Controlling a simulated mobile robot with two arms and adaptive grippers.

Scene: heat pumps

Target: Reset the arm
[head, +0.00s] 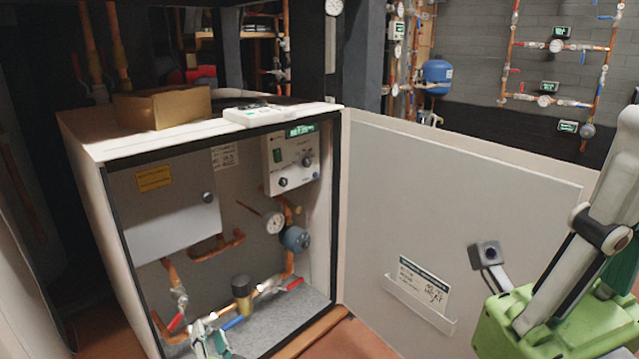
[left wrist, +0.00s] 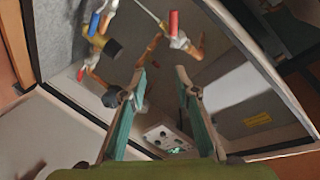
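My left gripper (head: 210,341) shows only in part at the bottom of the head view, in front of the open cabinet's lower edge. In the left wrist view its two teal fingers (left wrist: 161,76) stand apart, with nothing between them. Beyond the fingers lie the cabinet's inside, pipes and valves, seen upside down. My right gripper (head: 545,318) is large and close at the right edge of the head view, in front of the cabinet door. Its green body and part of a pale finger show. Its fingertips are cut off, so its opening is hidden.
The white heat pump cabinet (head: 90,150) stands open, with a control panel (head: 290,160), a gauge (head: 273,223) and red and blue valve handles inside. Its door (head: 400,190) swings out to the right. A cardboard box (head: 162,106) sits on top. Piping covers the back wall.

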